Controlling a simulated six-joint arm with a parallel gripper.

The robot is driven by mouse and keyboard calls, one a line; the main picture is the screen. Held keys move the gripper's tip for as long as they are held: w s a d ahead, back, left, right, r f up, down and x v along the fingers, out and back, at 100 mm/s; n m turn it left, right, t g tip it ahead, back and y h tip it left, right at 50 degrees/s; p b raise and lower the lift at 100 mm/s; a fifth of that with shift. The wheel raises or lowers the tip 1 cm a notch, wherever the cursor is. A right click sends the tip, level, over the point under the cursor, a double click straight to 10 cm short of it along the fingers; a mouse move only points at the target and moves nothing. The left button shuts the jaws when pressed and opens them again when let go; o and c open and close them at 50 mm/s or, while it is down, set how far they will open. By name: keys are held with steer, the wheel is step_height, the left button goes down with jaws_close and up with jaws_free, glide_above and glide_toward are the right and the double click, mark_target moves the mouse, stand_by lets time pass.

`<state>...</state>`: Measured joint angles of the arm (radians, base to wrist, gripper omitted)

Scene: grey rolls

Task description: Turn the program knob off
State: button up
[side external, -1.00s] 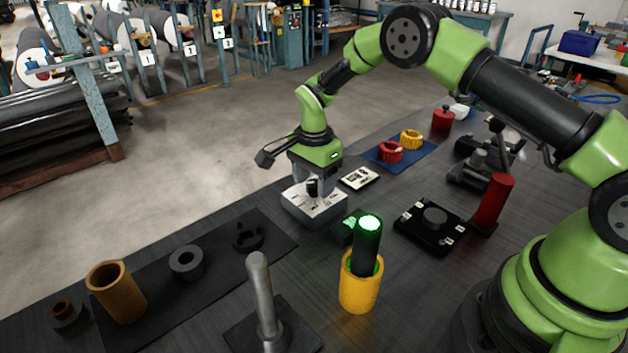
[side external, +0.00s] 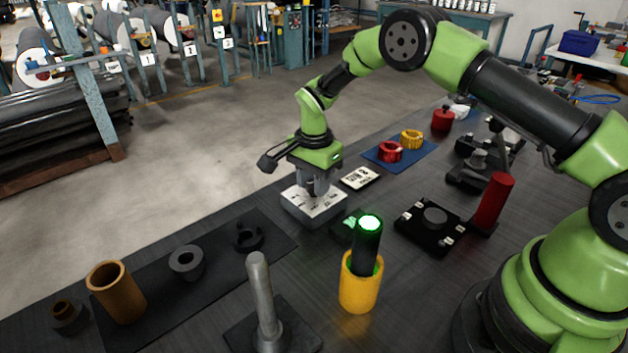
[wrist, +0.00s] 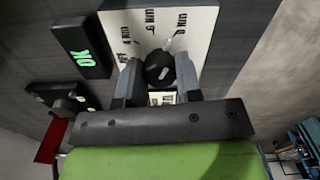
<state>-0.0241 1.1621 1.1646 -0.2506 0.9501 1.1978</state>
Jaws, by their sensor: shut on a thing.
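The program knob (wrist: 159,68) is a round black knob with a pale mark, standing on a white-topped dial box. The box (side external: 301,205) sits on the dark table in the side view, and its labelled face (wrist: 205,25) shows in the wrist view with several printed marks around the knob. My gripper (side external: 314,192) points down over the box. In the wrist view my gripper (wrist: 158,82) has one finger on each side of the knob and is shut on it. The fingers hide most of the knob in the side view.
A green-lit black cylinder (side external: 368,240) stands in a yellow cup (side external: 360,291) in front.

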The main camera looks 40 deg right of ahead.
steer(key=n, duration=1.7)
steer(key=shift+n, duration=0.3)
steer(key=n, duration=0.5)
steer(key=shift+n, duration=0.3)
steer(key=o, duration=0.9)
steer(key=shift+o, duration=0.2)
